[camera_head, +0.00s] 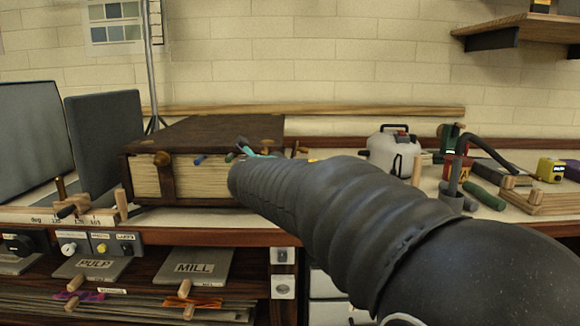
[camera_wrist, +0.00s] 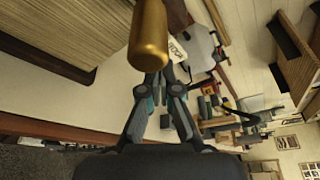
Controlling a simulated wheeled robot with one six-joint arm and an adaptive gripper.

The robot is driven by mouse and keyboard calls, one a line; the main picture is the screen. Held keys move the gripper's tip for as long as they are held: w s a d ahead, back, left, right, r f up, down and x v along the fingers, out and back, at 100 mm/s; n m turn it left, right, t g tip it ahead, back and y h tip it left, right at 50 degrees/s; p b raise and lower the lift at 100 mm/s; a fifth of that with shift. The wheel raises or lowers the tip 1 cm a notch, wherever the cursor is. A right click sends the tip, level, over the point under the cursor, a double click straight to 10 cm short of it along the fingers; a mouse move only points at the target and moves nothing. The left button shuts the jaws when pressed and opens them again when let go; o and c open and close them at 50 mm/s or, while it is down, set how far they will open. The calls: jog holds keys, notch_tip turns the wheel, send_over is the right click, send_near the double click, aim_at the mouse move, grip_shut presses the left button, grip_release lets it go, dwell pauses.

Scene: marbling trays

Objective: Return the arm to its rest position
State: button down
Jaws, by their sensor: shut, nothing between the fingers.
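My arm reaches from the lower right across the front of the bench in the head view and hides most of my gripper. Only a teal part of my gripper (camera_head: 250,150) shows past the arm's far end, in front of the dark wooden box-like press (camera_head: 215,132). In the wrist view my gripper (camera_wrist: 163,72) has its fingertips together and holds nothing. A brass cylinder (camera_wrist: 150,35) stands just beyond the fingertips in that view; whether they touch it I cannot tell.
The workbench holds a white jug (camera_head: 393,152), a yellow device (camera_head: 550,169) and several tools to the right. Dark panels (camera_head: 108,140) stand at the left. Shelves with labelled boards (camera_head: 205,267) lie below. A wall shelf (camera_head: 520,27) hangs upper right.

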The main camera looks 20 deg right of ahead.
jog(key=shift+a, duration=0.1)
jog(key=s+f+m+g, duration=0.1)
jog(key=f+m, duration=0.1)
jog(key=m, duration=0.2)
jog(key=s+f+m+g, duration=0.1)
jog(key=f+m, duration=0.1)
jog(key=m, duration=0.2)
jog(key=s+f+m, duration=0.1)
jog(key=f+m, duration=0.2)
jog(key=m, duration=0.1)
jog(key=shift+s+d+f+g+y, duration=0.1)
jog(key=shift+d+g+y, duration=0.2)
jog(key=shift+d+g, duration=0.1)
jog(key=s+a+f+m+g+y, duration=0.25)
jog(key=s+f+m, duration=0.35)
jog(key=s+m, duration=0.35)
jog(key=s+a+f+m+g+y, duration=0.1)
jog(key=s+f+m+g+y, duration=0.15)
jog(key=s+f+m, duration=0.55)
jog(key=s+a+m+y, duration=0.1)
jog(key=s+a+m, duration=0.1)
jog(key=s+m, duration=0.3)
jog(key=s+a+m+y, duration=0.2)
jog(key=s+m, duration=0.3)
jog(key=s, duration=0.4)
jog(key=shift+s+a+m, duration=0.3)
jog(key=shift+a+m, duration=0.05)
jog(key=shift+a, duration=0.45)
jog(key=shift+a, duration=0.1)
